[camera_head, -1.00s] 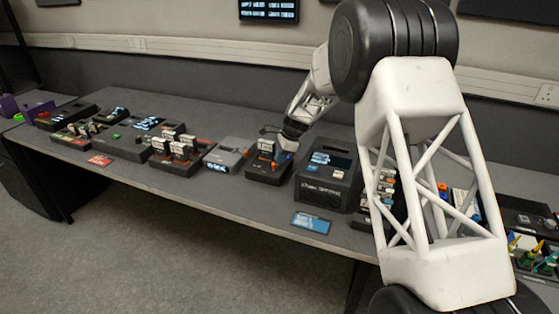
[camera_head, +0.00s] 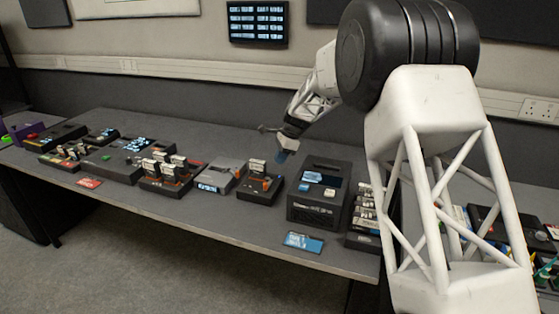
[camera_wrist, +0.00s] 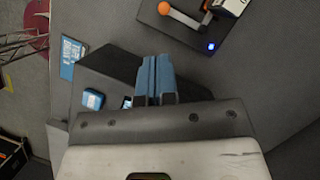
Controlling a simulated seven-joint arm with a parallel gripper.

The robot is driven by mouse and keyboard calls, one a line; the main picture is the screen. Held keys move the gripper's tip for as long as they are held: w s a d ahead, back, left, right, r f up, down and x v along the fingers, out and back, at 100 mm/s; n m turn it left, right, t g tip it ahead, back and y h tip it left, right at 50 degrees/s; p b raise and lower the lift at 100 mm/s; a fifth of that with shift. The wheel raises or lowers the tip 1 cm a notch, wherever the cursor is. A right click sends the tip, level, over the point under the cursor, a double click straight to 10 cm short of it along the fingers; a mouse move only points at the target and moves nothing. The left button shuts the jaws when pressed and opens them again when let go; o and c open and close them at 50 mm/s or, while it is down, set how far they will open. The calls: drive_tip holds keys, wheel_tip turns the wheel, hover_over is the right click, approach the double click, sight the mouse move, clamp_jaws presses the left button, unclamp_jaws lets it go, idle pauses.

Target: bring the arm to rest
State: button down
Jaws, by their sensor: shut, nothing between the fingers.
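My gripper (camera_head: 284,156) is in the air above the table (camera_head: 215,215), behind the dark device with an orange part (camera_head: 260,184) and to the left of the tall dark box (camera_head: 320,192). In the wrist view its two blue fingers (camera_wrist: 153,76) are side by side, shut with nothing between them. My white lattice arm link fills the right of the head view and hides part of the table.
In the wrist view a device with an orange knob (camera_wrist: 165,9) and a lit blue lamp lies at the upper right. A blue card (camera_head: 303,243) lies near the table's front edge. Several dark devices (camera_head: 166,176) line the left. Open table lies behind them.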

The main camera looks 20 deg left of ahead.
idle(0.3)
drive_tip(key=s+d+r+n+t, duration=0.1)
drive_tip(key=s+d+r+n, duration=0.1)
drive_tip(key=s+d+r, duration=0.65)
drive_tip(key=s+d+r+n+t+h, duration=0.1)
drive_tip(key=s+d+r, duration=0.35)
drive_tip(key=d, duration=0.75)
drive_tip(key=s+d+r+n+t, duration=0.1)
drive_tip(key=s+d+r+n, duration=0.1)
drive_tip(key=s+d+r, duration=0.65)
drive_tip(key=s+d+f+n+h, duration=0.1)
drive_tip(key=s+d+f+n, duration=0.1)
drive_tip(key=s+d, duration=0.5)
drive_tip(key=s+d+f+n+t+h, duration=0.1)
drive_tip(key=s+d+f+n, duration=0.1)
drive_tip(key=s+d, duration=0.5)
drive_tip(key=s+d+f+n+t, duration=0.1)
drive_tip(key=s+d+f, duration=0.2)
drive_tip(key=s+d, duration=0.4)
drive_tip(key=s, duration=0.9)
drive_tip(key=shift+s+d+n+h, duration=0.25)
drive_tip(key=shift+s+n+h, duration=0.05)
drive_tip(key=shift+n+h, duration=0.1)
